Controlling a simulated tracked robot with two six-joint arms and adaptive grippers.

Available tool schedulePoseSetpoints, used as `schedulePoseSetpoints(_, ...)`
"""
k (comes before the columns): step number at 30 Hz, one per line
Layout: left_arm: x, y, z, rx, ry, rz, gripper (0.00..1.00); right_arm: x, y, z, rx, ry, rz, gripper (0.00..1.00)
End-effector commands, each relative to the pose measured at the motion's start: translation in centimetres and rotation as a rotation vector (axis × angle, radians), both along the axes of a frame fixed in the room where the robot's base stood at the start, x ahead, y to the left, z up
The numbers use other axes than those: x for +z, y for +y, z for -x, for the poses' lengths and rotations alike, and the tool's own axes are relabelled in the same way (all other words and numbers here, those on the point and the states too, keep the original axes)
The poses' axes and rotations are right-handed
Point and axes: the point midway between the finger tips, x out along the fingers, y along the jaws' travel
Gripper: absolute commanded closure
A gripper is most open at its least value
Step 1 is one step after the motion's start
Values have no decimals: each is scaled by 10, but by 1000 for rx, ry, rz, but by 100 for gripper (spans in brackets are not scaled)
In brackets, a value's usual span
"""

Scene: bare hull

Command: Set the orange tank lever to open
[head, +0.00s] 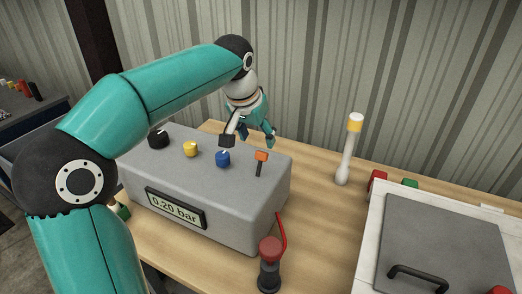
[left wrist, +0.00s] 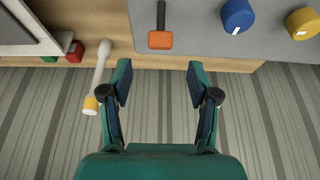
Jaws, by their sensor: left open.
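The orange tank lever (head: 261,156) stands on the top right of a grey control box (head: 235,205). It has a dark stem and an orange block at its end. In the left wrist view the orange lever (left wrist: 160,39) lies just beyond the fingertips, centred between them. My left gripper (head: 259,135) is open and empty, behind the box's back edge, and apart from the lever. Its two spread fingers also show in the left wrist view (left wrist: 160,68). My right gripper is not in view.
Blue (head: 223,158), yellow (head: 190,148) and black (head: 158,138) knobs sit left of the lever. The box display (head: 176,207) reads 0.20 bar. A red-topped post (head: 270,252) stands in front. A white, yellow-banded stick (head: 347,150) and a grey-lidded case (head: 440,240) are right.

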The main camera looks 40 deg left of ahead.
Motion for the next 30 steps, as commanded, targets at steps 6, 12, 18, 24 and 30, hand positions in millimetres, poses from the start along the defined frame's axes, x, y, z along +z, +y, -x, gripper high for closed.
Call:
schedulePoseSetpoints(6,-39,5,-14,0,4,1,40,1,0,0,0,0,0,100)
schedulePoseSetpoints(12,-57,7,-22,-1,2,0,40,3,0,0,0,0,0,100)
schedulePoseSetpoints(18,-61,7,-24,-2,-1,0,40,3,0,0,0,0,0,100)
schedulePoseSetpoints(24,-61,7,-25,-2,-1,0,45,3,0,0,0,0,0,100)
schedulePoseSetpoints(30,-60,7,-25,-3,-1,-1,78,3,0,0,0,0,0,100)
